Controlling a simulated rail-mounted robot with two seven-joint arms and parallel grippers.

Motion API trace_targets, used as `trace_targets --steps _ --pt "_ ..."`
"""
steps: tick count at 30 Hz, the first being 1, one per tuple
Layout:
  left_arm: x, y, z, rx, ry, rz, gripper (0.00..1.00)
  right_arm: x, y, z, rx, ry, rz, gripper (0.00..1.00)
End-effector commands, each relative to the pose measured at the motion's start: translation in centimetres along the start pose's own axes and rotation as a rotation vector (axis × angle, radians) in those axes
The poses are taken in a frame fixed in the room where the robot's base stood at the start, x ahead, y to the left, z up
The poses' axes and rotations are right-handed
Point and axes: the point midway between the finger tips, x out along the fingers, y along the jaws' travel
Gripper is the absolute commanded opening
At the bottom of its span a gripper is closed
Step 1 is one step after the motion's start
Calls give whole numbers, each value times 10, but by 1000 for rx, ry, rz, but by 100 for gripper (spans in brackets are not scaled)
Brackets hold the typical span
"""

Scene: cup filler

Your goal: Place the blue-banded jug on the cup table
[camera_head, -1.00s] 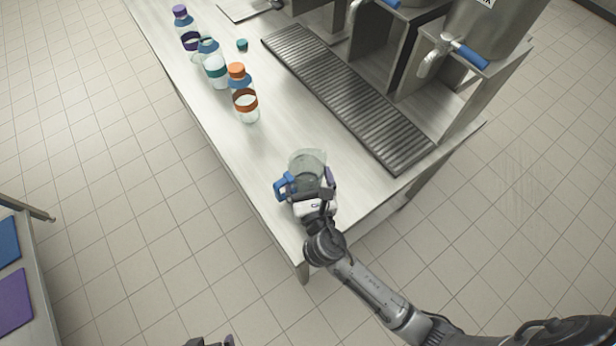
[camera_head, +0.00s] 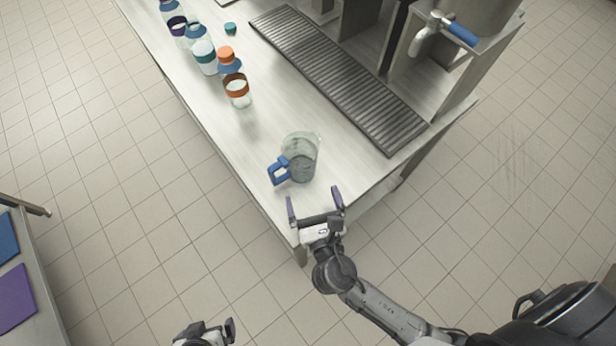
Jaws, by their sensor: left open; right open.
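The jug (camera_head: 301,153) is clear with a blue handle (camera_head: 281,172) on its left side. It stands upright on the steel table (camera_head: 263,144) near its front end. My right gripper (camera_head: 315,190) is open and empty just in front of the jug, its fingers apart from it and pointing at it. My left gripper (camera_head: 217,326) is open at the bottom edge, partly cut off, over the floor and well away from the jug.
Several banded cups and bottles (camera_head: 237,89) stand farther back on the table. A ribbed drain grate (camera_head: 340,75) and a dispenser with a blue-handled tap (camera_head: 461,33) are to the right. A side table with blue and purple mats (camera_head: 15,297) is at the left edge.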

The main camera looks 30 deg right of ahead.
Motion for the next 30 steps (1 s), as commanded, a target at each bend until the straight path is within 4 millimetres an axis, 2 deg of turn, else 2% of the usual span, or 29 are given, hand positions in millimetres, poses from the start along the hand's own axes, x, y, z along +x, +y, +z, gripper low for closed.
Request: trace_targets --steps 3,8,30 --pt "0 1 0 -4 1 3 100 -12 0 -1 0 2 1 100" --pt "0 3 0 -10 1 8 100 -20 0 0 0 0 0 100" --pt "0 0 1 2 -1 -1 100 -21 0 0 0 0 0 100"
